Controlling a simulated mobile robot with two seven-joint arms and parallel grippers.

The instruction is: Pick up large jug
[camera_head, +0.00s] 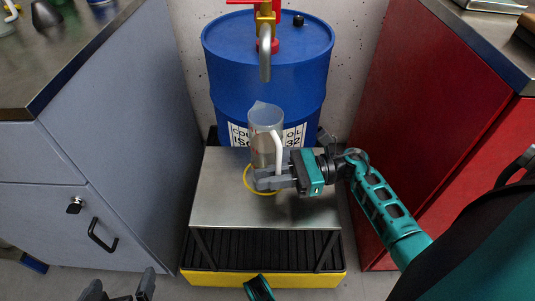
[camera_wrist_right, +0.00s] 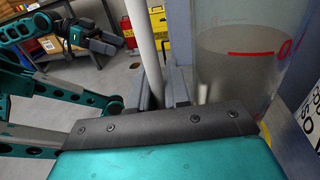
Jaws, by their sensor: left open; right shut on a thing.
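The large jug (camera_head: 262,118) is clear, with a white handle (camera_head: 277,150), and stands upright below the tap in front of the blue drum. My right gripper (camera_head: 268,180) is shut on the lower part of the handle. In the right wrist view the handle (camera_wrist_right: 143,45) runs down between the fingers. The jug (camera_wrist_right: 235,70) there shows greyish contents and a red line near their top. The jug's base is partly hidden, so I cannot tell if it touches the metal stand. My left gripper (camera_head: 120,291) is open and empty at the bottom edge.
A blue drum (camera_head: 225,70) with a brass tap (camera_head: 265,55) stands behind. The metal stand (camera_head: 220,205) has a yellow ring (camera_head: 248,183) on it and straddles a yellow-edged drip tray (camera_head: 215,279). A grey cabinet (camera_head: 95,140) and a red cabinet (camera_head: 425,130) flank it.

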